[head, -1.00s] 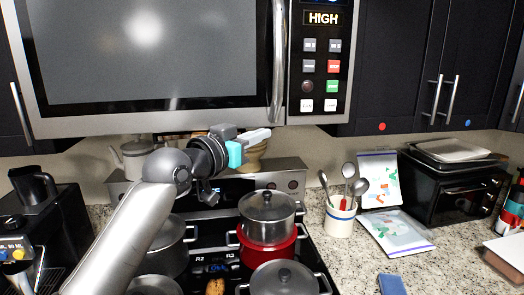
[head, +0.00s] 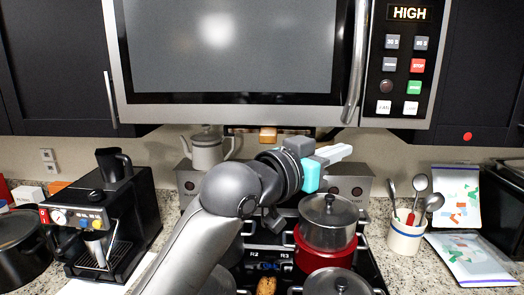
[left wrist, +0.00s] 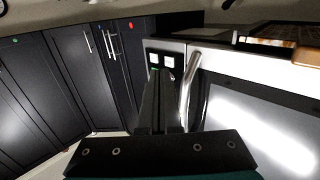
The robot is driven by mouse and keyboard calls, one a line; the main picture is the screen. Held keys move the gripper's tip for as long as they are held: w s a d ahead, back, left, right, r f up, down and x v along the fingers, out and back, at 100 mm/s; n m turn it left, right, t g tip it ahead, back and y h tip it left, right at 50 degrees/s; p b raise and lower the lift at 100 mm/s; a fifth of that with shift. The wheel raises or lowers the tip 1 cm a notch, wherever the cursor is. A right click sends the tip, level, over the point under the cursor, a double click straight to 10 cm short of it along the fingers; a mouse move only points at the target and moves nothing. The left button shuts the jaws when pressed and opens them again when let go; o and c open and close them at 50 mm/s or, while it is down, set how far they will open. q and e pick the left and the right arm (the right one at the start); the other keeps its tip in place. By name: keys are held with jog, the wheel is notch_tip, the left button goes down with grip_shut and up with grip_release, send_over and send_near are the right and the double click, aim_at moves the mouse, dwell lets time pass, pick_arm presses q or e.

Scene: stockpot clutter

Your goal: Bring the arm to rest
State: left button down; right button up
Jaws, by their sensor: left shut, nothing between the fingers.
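My left arm comes in from the lower left of the head view. Its gripper (head: 335,153) is raised above the stove, in front of the backsplash and below the microwave (head: 230,50). The fingers point to the right and are shut with nothing between them. In the left wrist view the shut dark fingers (left wrist: 168,108) point toward the microwave's keypad end and door handle (left wrist: 189,85). My right gripper is in neither view.
A red pot (head: 322,252) with a grey lidded pot (head: 328,220) on it stands on the stove below the gripper. A white kettle (head: 207,150) is behind the arm. A coffee machine (head: 110,222) stands left, a utensil crock (head: 405,238) right.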

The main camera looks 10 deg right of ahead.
pick_arm(q)
jog(key=s+a+f+n+y, duration=0.2)
jog(key=a+f+n+y, duration=0.15)
jog(key=a+f, duration=0.75)
jog(key=s+a+f+n+y, duration=0.3)
jog(key=a+f+y, duration=0.3)
jog(key=f, duration=1)
jog(key=s+a+f+n+g+y, duration=0.1)
jog(key=s+a+f+g+y, duration=0.2)
jog(key=s+a+f, duration=0.55)
jog(key=s+a+f+n+g+y, duration=0.25)
jog(key=s+a+f, duration=0.25)
jog(key=s+a, duration=0.55)
jog(key=s+d+f+g+b, duration=0.2)
jog(key=f+b, duration=0.6)
jog(key=f, duration=2.1)
jog(key=s+a+f+b, duration=0.2)
jog(key=s+f+b, duration=0.2)
jog(key=s+f, duration=0.4)
jog(key=s+a+f+m+g+b, duration=0.1)
jog(key=s+f+b, duration=0.2)
jog(key=s+f, duration=0.6)
notch_tip(320, 180, down, 6)
jog(key=shift+a+r+b, duration=0.15)
jog(key=shift+a+b, duration=0.2)
jog(key=shift+b, duration=0.05)
